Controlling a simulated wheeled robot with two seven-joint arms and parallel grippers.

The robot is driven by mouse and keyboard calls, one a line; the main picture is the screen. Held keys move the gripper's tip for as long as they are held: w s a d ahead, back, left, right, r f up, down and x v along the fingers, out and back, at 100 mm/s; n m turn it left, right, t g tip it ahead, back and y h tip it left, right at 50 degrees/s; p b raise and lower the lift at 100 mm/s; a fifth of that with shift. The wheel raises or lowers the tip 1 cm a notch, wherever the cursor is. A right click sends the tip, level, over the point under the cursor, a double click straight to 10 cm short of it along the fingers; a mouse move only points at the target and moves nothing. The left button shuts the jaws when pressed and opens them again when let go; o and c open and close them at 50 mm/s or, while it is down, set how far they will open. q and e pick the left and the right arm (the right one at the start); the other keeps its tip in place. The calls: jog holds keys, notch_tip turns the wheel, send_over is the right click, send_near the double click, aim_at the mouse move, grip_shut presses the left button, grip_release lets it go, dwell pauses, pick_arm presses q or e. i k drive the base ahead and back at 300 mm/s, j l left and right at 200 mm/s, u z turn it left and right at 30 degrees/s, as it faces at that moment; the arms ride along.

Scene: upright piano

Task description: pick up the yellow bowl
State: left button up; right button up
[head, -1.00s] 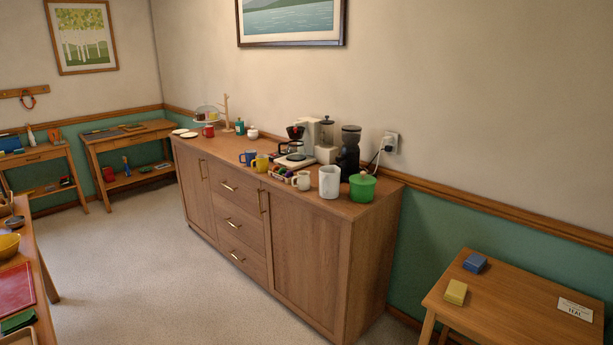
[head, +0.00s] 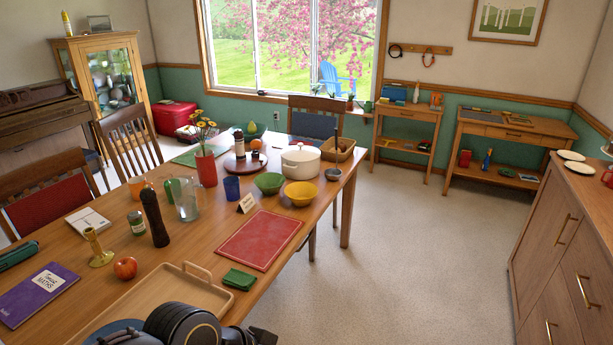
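The yellow bowl (head: 300,194) stands upright on the wooden dining table (head: 190,260), near its right edge. It looks empty. A green bowl (head: 268,183) stands close beside it on the left, and a white lidded pot (head: 300,163) is just behind it. A red placemat (head: 259,240) lies in front of it, with bare table between.
A wooden tray (head: 148,296) and a green folded cloth (head: 239,280) lie at the table's near end. A small grey bowl (head: 333,174) is right of the pot. Open carpet (head: 410,260) lies between the table and the sideboard (head: 570,240).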

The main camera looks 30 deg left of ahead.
aim_at(300, 193)
jog(key=i+u, duration=0.15)
jog(key=i, duration=0.55)
jog(key=i+u, duration=0.2)
jog(key=i, duration=0.5)
jog(key=i+u, duration=0.35)
jog(key=i+l+u, duration=0.15)
jog(key=u, duration=0.25)
jog(key=i+l+u, duration=0.35)
jog(key=i+u, duration=0.15)
jog(key=u, duration=0.3)
jog(key=i+u, duration=0.15)
jog(key=u, duration=0.3)
jog(key=i+l+u, duration=0.1)
jog(key=u, duration=0.35)
jog(key=i+l+u, duration=0.1)
jog(key=u, duration=0.3)
jog(key=i+l+u, duration=0.1)
jog(key=l+u, duration=0.2)
jog(key=u, duration=0.15)
